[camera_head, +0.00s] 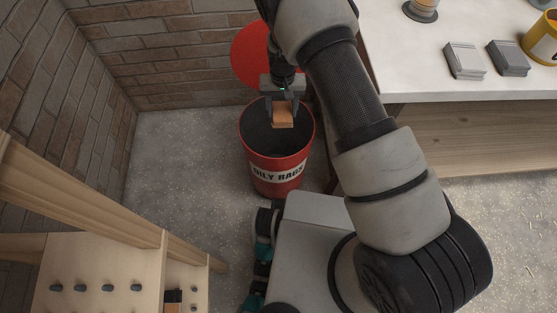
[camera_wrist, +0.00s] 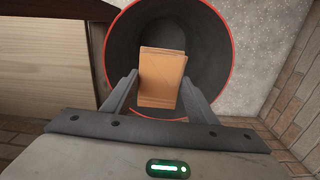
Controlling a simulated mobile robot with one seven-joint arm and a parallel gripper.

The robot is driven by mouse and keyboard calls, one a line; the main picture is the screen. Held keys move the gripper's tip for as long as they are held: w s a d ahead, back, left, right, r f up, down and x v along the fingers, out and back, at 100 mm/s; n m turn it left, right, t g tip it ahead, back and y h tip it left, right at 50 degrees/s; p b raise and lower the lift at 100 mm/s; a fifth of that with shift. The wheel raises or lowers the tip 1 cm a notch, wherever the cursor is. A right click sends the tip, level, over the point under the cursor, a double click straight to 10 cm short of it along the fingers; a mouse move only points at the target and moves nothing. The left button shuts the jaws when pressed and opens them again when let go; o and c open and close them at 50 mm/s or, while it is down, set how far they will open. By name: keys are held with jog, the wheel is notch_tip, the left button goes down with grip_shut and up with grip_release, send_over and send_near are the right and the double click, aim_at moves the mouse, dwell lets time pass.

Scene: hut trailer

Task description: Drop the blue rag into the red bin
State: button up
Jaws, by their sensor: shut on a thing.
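My gripper (camera_head: 283,108) is shut on an orange-tan folded rag (camera_head: 283,117), not a blue one. The held rag also shows between the fingers in the wrist view (camera_wrist: 161,75). The open red bin (camera_head: 252,150), labelled "OILY RAGS", stands on the floor. My gripper and the rag are over its mouth; the exact height is hard to tell. The dark inside of the bin (camera_wrist: 210,65) shows around the rag in the wrist view. No clearly blue rag is in view. Two folded grey cloths (camera_head: 464,60) (camera_head: 508,58) lie on the white bench.
The white bench (camera_head: 430,85) stands right of the bin, with a yellow can (camera_head: 541,40) on it. A red round disc (camera_head: 248,58) is behind the bin. A wooden rack with pegs (camera_head: 95,270) is at lower left. Floor left of the bin is clear.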

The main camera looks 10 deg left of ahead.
jog(key=o, duration=1.1)
notch_tip(320, 180, up, 18)
jog(key=p, duration=0.3)
jog(key=shift+f+p, duration=0.25)
jog(key=shift+p, duration=0.15)
